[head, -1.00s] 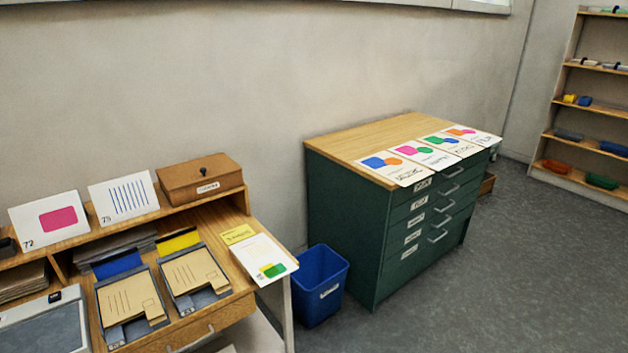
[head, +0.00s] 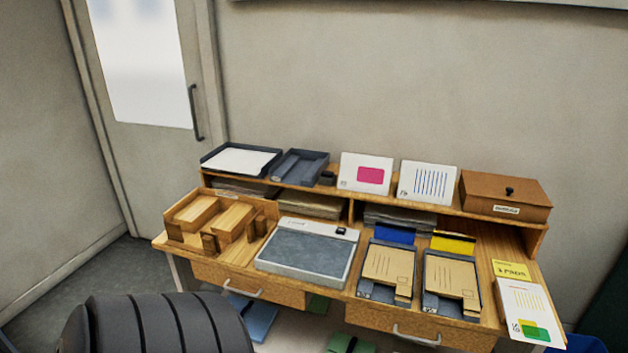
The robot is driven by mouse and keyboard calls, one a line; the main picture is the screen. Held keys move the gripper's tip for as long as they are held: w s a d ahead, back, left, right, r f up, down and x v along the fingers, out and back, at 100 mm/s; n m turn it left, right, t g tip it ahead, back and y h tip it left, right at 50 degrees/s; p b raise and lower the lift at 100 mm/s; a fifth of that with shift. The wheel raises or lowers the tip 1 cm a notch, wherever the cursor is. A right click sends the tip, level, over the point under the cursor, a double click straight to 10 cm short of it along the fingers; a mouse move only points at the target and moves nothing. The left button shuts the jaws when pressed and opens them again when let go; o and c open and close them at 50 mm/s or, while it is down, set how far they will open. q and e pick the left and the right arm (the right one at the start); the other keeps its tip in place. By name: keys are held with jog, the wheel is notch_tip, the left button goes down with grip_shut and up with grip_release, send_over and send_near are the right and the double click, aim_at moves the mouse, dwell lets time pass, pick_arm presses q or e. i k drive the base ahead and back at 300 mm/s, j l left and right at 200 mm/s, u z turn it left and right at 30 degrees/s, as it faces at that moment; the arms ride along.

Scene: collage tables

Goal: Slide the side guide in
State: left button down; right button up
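A wooden jig (head: 187,241) with raised walls and blocks sits at the left end of the desk. Two dark trays stand side by side right of centre, the left one (head: 376,298) and the right one (head: 432,304). Each holds a tan card, with a grey piece at its lower edge. I cannot tell for sure which part is the side guide. Neither of my grippers is in view. A dark ribbed part of my own body fills the bottom left.
A grey flat pad (head: 307,247) lies between jig and trays. The shelf above holds dark trays, cards and a brown box (head: 503,194). A white card (head: 527,308) lies at the desk's right end. A door (head: 150,100) stands behind left.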

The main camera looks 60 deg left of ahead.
aim_at(256, 226)
jog(key=u, duration=2.15)
jog(key=j+u, duration=0.25)
jog(key=j, duration=0.05)
